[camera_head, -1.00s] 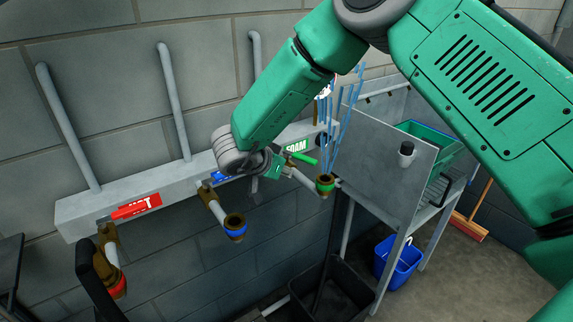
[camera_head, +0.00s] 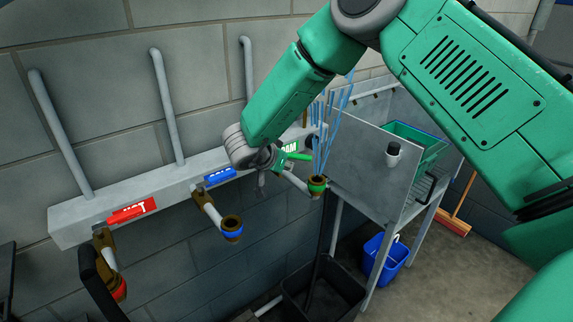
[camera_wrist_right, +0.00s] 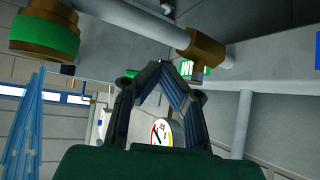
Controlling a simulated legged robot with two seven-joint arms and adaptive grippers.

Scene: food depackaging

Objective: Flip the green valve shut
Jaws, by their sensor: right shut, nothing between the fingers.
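The green valve handle (camera_head: 299,156) sticks out to the right beside the green FOAM sign (camera_head: 290,147) on the wall manifold. Below it is the spout with the green band (camera_head: 317,184), which also shows at upper left in the wrist view (camera_wrist_right: 45,38). Thin blue streams (camera_head: 327,130) run from this spout. My right gripper (camera_head: 271,159) is at the valve, just left of the handle, partly hidden by its own wrist. In the wrist view its fingers (camera_wrist_right: 165,68) meet, shut and empty, close to the brown valve body (camera_wrist_right: 205,48). I cannot tell whether they touch it. My left gripper is not in view.
Red-banded (camera_head: 119,290) and blue-banded (camera_head: 232,230) spouts hang from the grey manifold (camera_head: 70,222) to the left. A metal sink stand (camera_head: 375,165) is close on the right. A black bin (camera_head: 335,285) and blue bucket (camera_head: 380,258) stand below.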

